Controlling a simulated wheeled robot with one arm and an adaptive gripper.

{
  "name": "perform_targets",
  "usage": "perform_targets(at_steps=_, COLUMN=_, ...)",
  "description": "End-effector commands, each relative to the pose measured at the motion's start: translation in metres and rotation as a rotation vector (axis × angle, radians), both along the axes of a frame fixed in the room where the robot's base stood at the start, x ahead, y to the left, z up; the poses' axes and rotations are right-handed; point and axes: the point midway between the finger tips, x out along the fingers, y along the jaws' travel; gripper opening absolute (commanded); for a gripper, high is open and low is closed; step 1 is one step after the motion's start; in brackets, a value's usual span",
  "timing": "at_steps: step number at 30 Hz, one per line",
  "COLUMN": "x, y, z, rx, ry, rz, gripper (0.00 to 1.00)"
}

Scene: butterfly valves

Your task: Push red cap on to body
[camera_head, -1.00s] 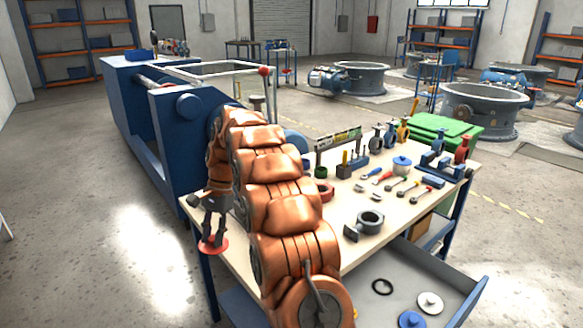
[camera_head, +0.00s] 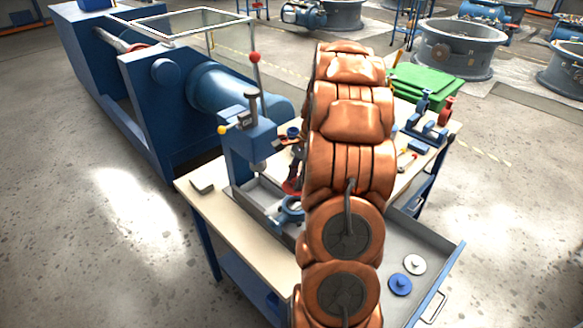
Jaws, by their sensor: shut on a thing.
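My gripper (camera_head: 297,163) is mostly hidden behind my copper arm, over the workbench. It is shut on the red cap (camera_head: 292,187), which shows as a small red piece at the arm's left edge. A blue ring-shaped valve body (camera_head: 290,210) sits just below the cap, at the foot of a blue bench press (camera_head: 250,140). My arm hides its right side. The cap looks a little above the body, but I cannot tell whether they touch.
An open drawer (camera_head: 432,250) at right holds a blue disc (camera_head: 400,285) and a white disc (camera_head: 414,264). A large blue machine (camera_head: 165,110) stands behind.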

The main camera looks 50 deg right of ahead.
Motion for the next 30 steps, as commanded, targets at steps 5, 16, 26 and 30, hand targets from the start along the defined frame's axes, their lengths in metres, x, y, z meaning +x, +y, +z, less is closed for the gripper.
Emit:
perform_targets(at_steps=5, x=-0.001, y=-0.001, z=-0.004, rx=0.000, ry=0.001, rz=-0.004, gripper=0.01)
perform_targets(at_steps=16, x=-0.001, y=0.000, z=-0.023, rx=0.003, ry=0.002, rz=-0.003, gripper=0.01)
perform_targets(at_steps=26, x=-0.001, y=-0.001, z=-0.045, rx=0.000, ry=0.001, rz=-0.002, gripper=0.01)
perform_targets(at_steps=30, x=-0.001, y=-0.001, z=-0.051, rx=0.000, ry=0.001, rz=-0.002, gripper=0.01)
